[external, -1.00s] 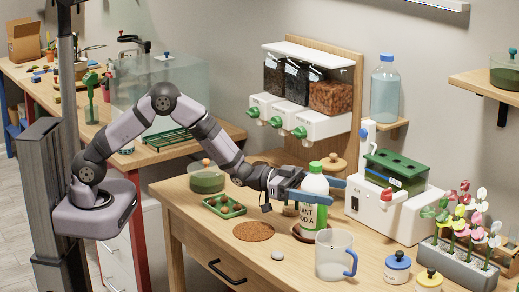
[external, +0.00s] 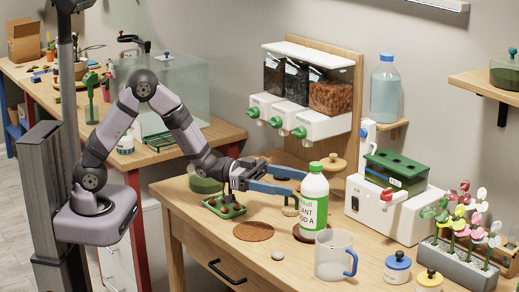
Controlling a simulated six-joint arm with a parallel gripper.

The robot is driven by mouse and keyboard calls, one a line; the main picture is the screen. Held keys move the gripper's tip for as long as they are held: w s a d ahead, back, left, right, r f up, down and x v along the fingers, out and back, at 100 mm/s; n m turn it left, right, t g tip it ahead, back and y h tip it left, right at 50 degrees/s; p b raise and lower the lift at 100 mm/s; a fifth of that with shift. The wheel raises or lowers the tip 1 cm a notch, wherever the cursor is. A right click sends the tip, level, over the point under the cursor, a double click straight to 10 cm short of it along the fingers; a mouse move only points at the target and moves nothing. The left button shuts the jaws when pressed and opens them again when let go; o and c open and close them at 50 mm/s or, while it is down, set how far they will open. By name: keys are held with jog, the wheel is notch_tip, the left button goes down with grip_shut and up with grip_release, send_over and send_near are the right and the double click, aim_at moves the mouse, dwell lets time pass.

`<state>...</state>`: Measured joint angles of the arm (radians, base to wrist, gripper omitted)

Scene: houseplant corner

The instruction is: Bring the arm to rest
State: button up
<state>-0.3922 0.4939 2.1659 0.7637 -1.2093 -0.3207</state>
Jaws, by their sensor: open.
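My gripper (external: 299,183) is open, its two blue fingers pointing right toward the white plant food bottle (external: 314,203). The fingertips are just left of the bottle, and nothing shows between them. I cannot tell whether a fingertip still touches it. The bottle has a green cap and a green label and stands upright on a dark red round saucer (external: 298,235). My arm is bent, with its elbow high and its forearm sloping down over the wooden table.
A clear mug (external: 332,258) stands in front of the bottle. A green seedling tray (external: 224,208) lies below my wrist. A brown round mat (external: 253,231) and a grey pebble (external: 278,255) are nearby. Dispensers (external: 308,125) stand behind. A white machine (external: 396,212) is at the right.

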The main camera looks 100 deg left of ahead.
jog(key=shift+s+a, duration=0.1)
jog(key=shift+s, duration=0.25)
dwell(0.3)
jog(key=s+f+n+g+y+p, duration=0.1)
jog(key=s+f+g+y, duration=0.1)
jog(key=s+a+f+n+g+y+p, duration=0.1)
jog(key=s+f+g+y+p, duration=0.1)
jog(key=g+y, duration=0.1)
jog(key=shift+s+a+f, duration=0.15)
jog(key=shift+a, duration=0.05)
jog(key=s+f+g, duration=0.1)
jog(key=s, duration=0.2)
jog(key=s+f+n+g+y+p, duration=0.1)
jog(key=s+g, duration=0.1)
jog(key=s, duration=0.1)
jog(key=s+d+g+p, duration=0.1)
jog(key=s, duration=0.2)
jog(key=shift+f+g+y, duration=0.3)
jog(key=shift+f+g, duration=0.1)
jog(key=s+d+g+p, duration=0.1)
jog(key=s+d+g, duration=0.2)
jog(key=s, duration=0.7)
jog(key=s+d+g+h+p, duration=0.1)
jog(key=s+d+g+p, duration=0.1)
jog(key=s, duration=0.7)
jog(key=shift+s+d+n+g, duration=0.35)
jog(key=shift+d+g, duration=0.2)
jog(key=shift+g, duration=0.65)
